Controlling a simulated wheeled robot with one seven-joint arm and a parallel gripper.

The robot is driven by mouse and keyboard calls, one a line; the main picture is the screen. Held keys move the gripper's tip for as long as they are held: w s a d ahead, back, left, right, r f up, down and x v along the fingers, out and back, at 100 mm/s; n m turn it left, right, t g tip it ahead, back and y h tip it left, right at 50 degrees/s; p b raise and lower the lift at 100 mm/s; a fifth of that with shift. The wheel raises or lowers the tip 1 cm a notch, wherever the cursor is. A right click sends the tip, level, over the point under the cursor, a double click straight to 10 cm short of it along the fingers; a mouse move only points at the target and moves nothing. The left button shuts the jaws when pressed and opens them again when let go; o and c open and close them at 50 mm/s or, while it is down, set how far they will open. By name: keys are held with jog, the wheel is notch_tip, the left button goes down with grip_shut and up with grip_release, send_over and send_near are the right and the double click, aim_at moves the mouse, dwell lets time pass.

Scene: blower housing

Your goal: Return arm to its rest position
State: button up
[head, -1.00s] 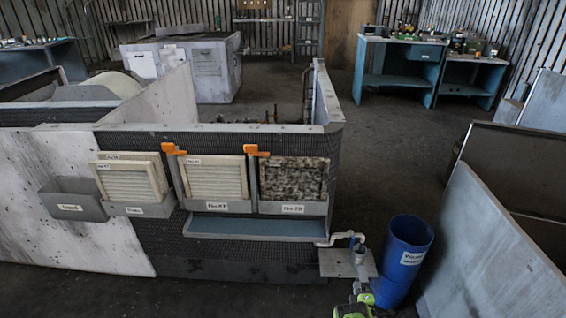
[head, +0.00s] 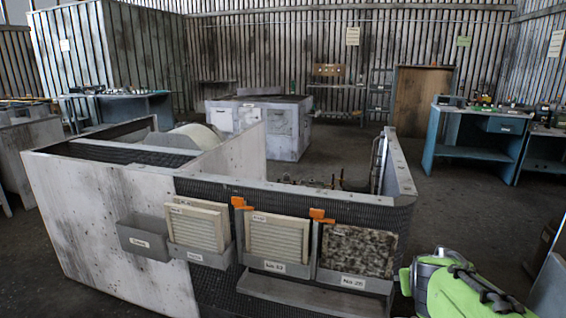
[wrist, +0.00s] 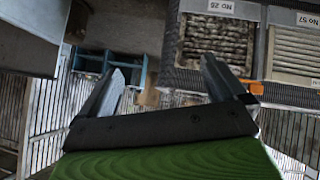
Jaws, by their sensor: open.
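My gripper (wrist: 158,88) shows in the wrist view with its two grey fingers spread apart and nothing between them. In the head view my green and grey arm (head: 455,285) is at the lower right, to the right of the blower housing (head: 110,215); the fingers are not visible there. On the housing's front, a dirty dark filter (head: 357,250) sits in the right slot and a clean pale filter (head: 277,240) in the middle slot. Orange clips (head: 321,216) stand above the slots. The wrist view shows the dirty filter (wrist: 217,45) upside down, apart from my gripper.
More pale filters (head: 197,226) sit in a holder at left, beside an empty grey bin (head: 146,237). A grey panel (head: 550,290) stands at the lower right. Workbenches (head: 470,145) stand at the back right. The floor right of the housing is open.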

jog(key=s+a+g+y, duration=0.1)
jog(key=s+a+y, duration=0.1)
jog(key=s+a, duration=0.5)
jog(key=s+a+n+g+y, duration=0.1)
jog(key=s+a, duration=0.2)
jog(key=s, duration=0.9)
jog(key=s+a+g+y, duration=0.1)
jog(key=s+a+y, duration=0.1)
jog(key=s+a, duration=0.5)
notch_tip(320, 180, up, 18)
jog(key=s+d+p, duration=0.1)
jog(key=d+p, duration=0.1)
jog(key=p, duration=1.5)
jog(key=shift+d+p, duration=0.15)
jog(key=shift+p, duration=0.15)
